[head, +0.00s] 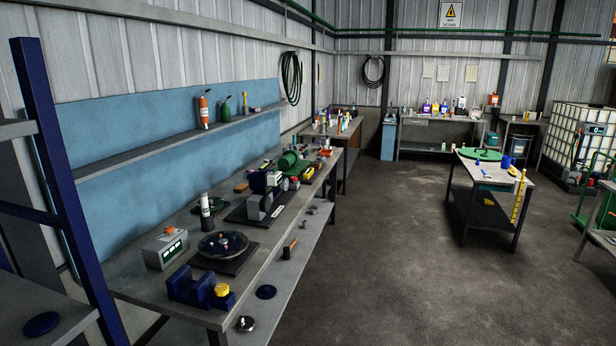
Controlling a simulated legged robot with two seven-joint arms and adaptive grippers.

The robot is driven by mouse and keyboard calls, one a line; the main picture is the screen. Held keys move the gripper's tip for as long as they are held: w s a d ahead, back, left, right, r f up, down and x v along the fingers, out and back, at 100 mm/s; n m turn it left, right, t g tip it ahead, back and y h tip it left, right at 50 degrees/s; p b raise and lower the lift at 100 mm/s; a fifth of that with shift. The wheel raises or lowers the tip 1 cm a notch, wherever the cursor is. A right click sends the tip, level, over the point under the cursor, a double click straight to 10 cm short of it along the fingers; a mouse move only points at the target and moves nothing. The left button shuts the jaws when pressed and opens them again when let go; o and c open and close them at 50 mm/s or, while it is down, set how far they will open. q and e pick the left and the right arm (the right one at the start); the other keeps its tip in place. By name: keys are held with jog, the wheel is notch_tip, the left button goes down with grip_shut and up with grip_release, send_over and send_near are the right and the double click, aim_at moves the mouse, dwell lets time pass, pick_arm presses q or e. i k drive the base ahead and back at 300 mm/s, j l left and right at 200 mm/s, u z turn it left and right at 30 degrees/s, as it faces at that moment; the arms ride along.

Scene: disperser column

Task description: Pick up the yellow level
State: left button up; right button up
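A long, narrow yellow bar (519,197), which looks like the level, stands near-upright at the right front side of a small table (495,180) in the right half of the head view. Its top reaches about the tabletop height, and its lower end is beside the table's legs. It is far off and small, so I cannot tell whether it leans on the table or hangs from it. Neither of my grippers shows in the view.
A long workbench (130,285) with devices runs along the left wall. A blue upright post (65,170) stands close at left. A green cart (592,205) and a caged white tank (585,130) are at right. The dark floor (400,270) between is clear.

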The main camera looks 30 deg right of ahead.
aim_at(309, 173)
jog(key=i+l+z, duration=1.35)
jog(key=i, duration=0.65)
jog(key=i+z, duration=0.3)
jog(key=i, duration=0.6)
